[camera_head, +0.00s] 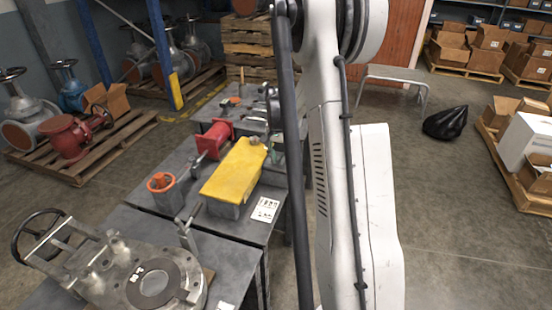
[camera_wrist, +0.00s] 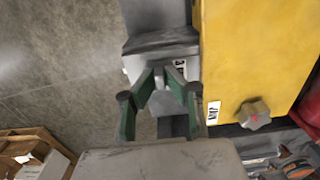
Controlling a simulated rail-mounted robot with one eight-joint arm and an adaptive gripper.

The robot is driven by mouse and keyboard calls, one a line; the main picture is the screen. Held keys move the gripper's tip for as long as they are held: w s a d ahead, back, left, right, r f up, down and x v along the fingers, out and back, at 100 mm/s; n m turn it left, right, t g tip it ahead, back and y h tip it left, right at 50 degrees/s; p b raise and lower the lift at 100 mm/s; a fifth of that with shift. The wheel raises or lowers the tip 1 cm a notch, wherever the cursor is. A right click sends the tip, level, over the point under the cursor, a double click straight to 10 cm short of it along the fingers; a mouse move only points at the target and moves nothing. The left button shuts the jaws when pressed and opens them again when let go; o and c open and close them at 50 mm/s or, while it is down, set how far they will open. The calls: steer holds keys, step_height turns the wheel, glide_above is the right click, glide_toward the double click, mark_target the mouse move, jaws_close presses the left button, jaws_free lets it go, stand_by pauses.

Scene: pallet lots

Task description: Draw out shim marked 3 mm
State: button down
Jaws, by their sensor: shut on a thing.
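In the wrist view my gripper (camera_wrist: 167,80), with green-sided fingers, is shut on a pale grey shim (camera_wrist: 137,65). The shim carries a white label that begins with a "3"; the rest of the label is hard to read. The fingers cover part of the shim. It lies beside a yellow-topped block (camera_wrist: 255,50), which has its own small label and a grey knob. In the head view the yellow-topped block (camera_head: 235,170) stands on the grey table. My arm hides most of the gripper and the shim there.
The grey table (camera_head: 150,222) also holds a red flanged part (camera_head: 213,138), an orange-topped cylinder (camera_head: 161,184) and a large metal valve (camera_head: 105,270). A white printed card (camera_head: 265,209) lies near the table edge. Open floor is to the right.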

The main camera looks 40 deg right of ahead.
steer(key=s+d, duration=0.3)
steer(key=s, duration=0.2)
steer(key=shift+s+b, duration=0.25)
steer(key=shift+b, duration=0.05)
stand_by(1.1)
steer(key=shift+r, duration=0.1)
stand_by(0.3)
step_height(320, 180, up, 7)
steer(key=p, duration=0.3)
steer(key=shift+p, duration=0.4)
stand_by(0.5)
